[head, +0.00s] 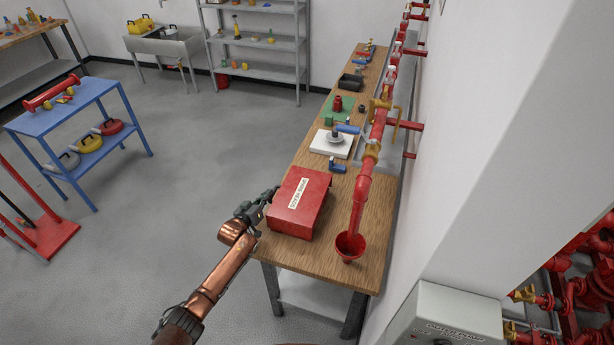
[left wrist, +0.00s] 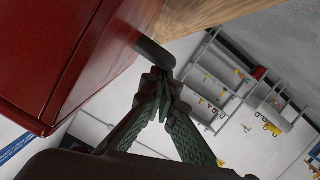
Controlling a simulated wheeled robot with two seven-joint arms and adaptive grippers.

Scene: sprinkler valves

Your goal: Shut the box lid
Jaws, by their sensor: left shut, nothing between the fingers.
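The red box (head: 299,205) sits at the near end of the wooden workbench. Its lid, with a pale label (head: 298,193), looks lying down flat over the box; I cannot tell if a thin gap is left. My left gripper (head: 265,198) is beside the box's left side, at the bench edge, shut and empty. In the left wrist view the red box (left wrist: 65,50) fills the upper left, with a seam along its side. The shut fingertips of the left gripper (left wrist: 158,82) are close to the box and the dark bench edge; contact is unclear. My right gripper is not in view.
A red pipe with a funnel-like end (head: 350,246) stands right of the box, near the wall. Behind the box are a blue-handled valve (head: 338,167), a white plate (head: 331,144) and a green mat (head: 338,109).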

